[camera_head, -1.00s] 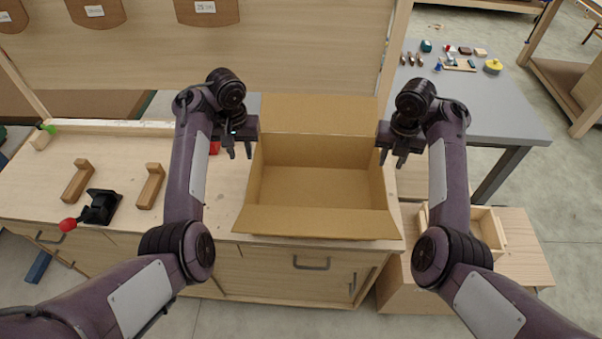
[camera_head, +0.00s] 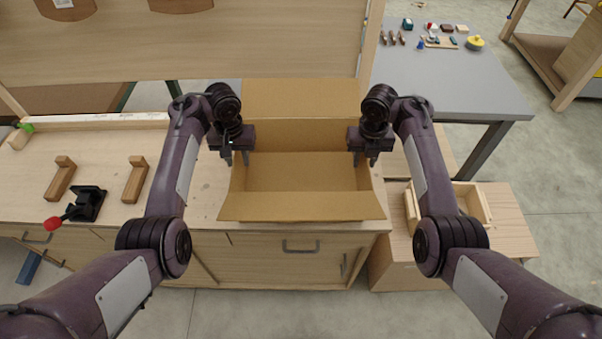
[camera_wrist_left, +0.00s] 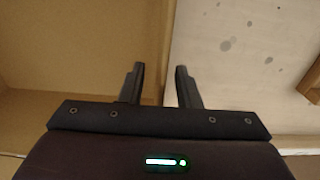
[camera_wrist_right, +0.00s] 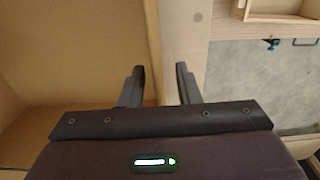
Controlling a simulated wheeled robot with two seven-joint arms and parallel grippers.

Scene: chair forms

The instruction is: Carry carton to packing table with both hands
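An open, empty brown carton (camera_head: 300,207) sits on the wooden workbench, flaps spread. My left gripper (camera_head: 236,158) is at its left side wall. In the left wrist view, the open fingers (camera_wrist_left: 160,68) stand on either side of that wall's top edge (camera_wrist_left: 152,60), with a gap between them. My right gripper (camera_head: 365,160) is at the right side wall, and in the right wrist view its open fingers (camera_wrist_right: 160,68) straddle the wall edge (camera_wrist_right: 152,50) too. The grey-topped table (camera_head: 450,85), possibly the packing table, stands at the back right.
Small parts and a yellow round item (camera_head: 475,42) lie on the grey table. Wooden blocks (camera_head: 135,180) and a black clamp with a red knob (camera_head: 88,205) are on the workbench (camera_head: 110,150) at left. A low wooden unit with a tray (camera_head: 470,200) stands right.

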